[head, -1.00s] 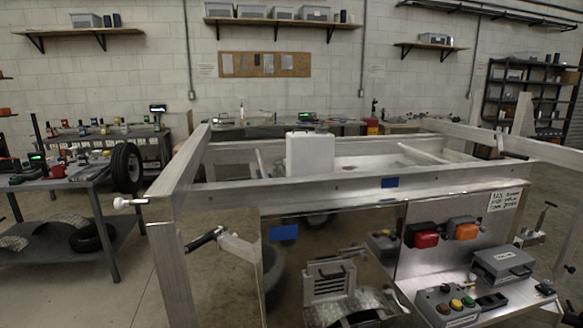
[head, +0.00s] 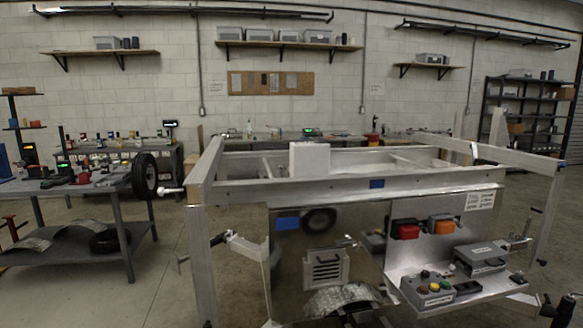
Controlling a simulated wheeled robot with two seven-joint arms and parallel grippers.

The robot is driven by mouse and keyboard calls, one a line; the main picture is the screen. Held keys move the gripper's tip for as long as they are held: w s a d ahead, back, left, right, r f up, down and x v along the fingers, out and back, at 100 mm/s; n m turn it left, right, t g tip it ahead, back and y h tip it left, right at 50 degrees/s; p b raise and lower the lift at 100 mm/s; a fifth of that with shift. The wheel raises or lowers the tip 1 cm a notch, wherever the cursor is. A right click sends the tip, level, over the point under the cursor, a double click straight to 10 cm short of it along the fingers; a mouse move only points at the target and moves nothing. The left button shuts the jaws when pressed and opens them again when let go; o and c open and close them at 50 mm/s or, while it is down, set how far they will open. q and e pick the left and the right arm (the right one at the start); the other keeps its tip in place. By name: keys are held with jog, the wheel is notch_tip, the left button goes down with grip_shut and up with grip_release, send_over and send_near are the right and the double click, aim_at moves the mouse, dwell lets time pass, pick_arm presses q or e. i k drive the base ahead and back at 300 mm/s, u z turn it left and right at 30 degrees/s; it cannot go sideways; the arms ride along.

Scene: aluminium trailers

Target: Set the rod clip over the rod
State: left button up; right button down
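An aluminium trailer frame (head: 330,190) stands in front of me. A rod-like fitting with a white end (head: 170,191) sticks out left from its near left corner. A pale bracket with a dark handle (head: 245,246) is at the left of the front panel, and a similar handled fitting (head: 518,243) is at the right. I cannot tell which part, if any, is the rod or the rod clip; they are too small to identify. Neither of my grippers can be made out in the head view.
A grey table (head: 75,187) with tools and a wheel (head: 145,176) stands at left. A control box (head: 428,290) and a grey case (head: 480,258) sit on the trailer's front shelf. A white box (head: 309,158) is on the trailer. Floor is open between table and trailer.

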aim_at(283, 174)
jog(key=u, duration=0.25)
jog(key=i, duration=1.3)
jog(key=z, duration=0.1)
